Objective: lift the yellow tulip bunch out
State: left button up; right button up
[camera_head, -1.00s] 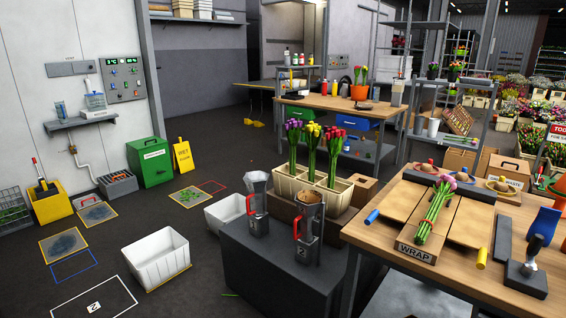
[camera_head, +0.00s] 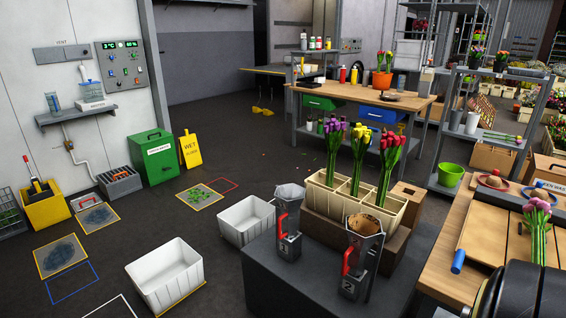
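The yellow tulip bunch (camera_head: 359,150) stands upright in the middle compartment of a cream crate (camera_head: 322,196), its heads up and its stem bottoms hidden by the crate walls. A purple tulip bunch (camera_head: 334,145) stands in the compartment to its left and a red tulip bunch (camera_head: 388,160) in the one to its right. Neither gripper shows in the head view. A dark rounded part at the lower right corner looks like my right arm; its gripper is out of the picture.
Two metal jugs with red handles, jug 1 (camera_head: 290,240) and jug 2 (camera_head: 352,285), stand on the grey bench (camera_head: 265,285) before the crate. A cardboard box (camera_head: 409,199) is right of the crate. A pink tulip bunch (camera_head: 538,240) lies on the wooden table (camera_head: 448,262).

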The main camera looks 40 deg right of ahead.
aim_at(363, 136)
jog(key=z, duration=0.3)
jog(key=i, duration=1.25)
jog(key=z, duration=0.9)
